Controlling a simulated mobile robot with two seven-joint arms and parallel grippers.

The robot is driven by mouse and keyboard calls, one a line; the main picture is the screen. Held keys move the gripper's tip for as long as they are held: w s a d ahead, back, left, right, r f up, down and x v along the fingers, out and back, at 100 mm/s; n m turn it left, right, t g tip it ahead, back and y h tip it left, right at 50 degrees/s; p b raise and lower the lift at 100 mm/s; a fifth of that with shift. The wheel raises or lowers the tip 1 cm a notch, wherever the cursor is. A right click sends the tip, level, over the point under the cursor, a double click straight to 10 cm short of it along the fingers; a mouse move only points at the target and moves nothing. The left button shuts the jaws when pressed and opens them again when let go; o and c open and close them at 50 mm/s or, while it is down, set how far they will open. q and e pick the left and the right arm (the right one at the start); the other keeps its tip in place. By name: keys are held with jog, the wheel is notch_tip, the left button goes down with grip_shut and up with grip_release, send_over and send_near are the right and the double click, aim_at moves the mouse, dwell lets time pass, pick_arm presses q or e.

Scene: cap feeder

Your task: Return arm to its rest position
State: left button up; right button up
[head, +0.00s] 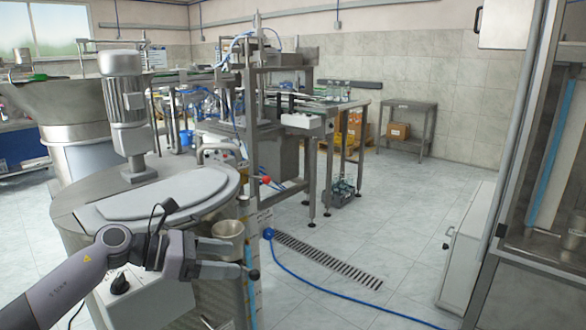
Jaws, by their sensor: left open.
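My left arm comes in from the lower left, with its grey links stretched toward the right. My left gripper (238,258) is at the arm's end, in front of the round steel tank (75,222) and low at its right side. Its fingers point right and are apart, with nothing visible between them. A small beige cup-like funnel (228,230) shows just above and behind the fingers; I cannot tell whether they touch it. My right arm and gripper are not in view.
A motor (126,100) stands on the tank lid. A steel machine frame (262,120) and conveyor table stand behind. A blue hose (330,290) and floor drain (325,268) cross the tiles. A glass-doored cabinet (545,180) is at right; the middle floor is free.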

pick_arm(q)
jog(key=s+d+r+n+t+h, duration=0.25)
jog(key=d+n+t, duration=0.25)
jog(key=n, duration=0.3)
jog(key=s+a+f+n+t+y, duration=0.25)
jog(key=a+f+n+y, duration=0.2)
jog(key=n, duration=0.55)
jog(key=s+a+f+n+t+y, duration=0.1)
jog(key=s+a+f+n+y, duration=0.25)
jog(key=n+y, duration=0.45)
jog(key=s+a+f+n+t+y, duration=0.2)
jog(key=s+a+f+n+y, duration=0.15)
jog(key=n, duration=0.85)
jog(key=s+a+f+n+g, duration=0.1)
jog(key=s+f+n+g, duration=0.45)
jog(key=s, duration=0.65)
jog(key=s+a+f+n+g, duration=0.2)
jog(key=s+f+n+g, duration=0.3)
jog(key=s, duration=0.7)
jog(key=w+d+f+m+t+h+p, duration=0.1)
jog(key=w+d+f+t+h, duration=0.1)
jog(key=w+f+t, duration=0.3)
jog(key=shift+w+d+f+t, duration=0.4)
jog(key=shift+w+d+f, duration=0.2)
jog(key=shift+f, duration=1.25)
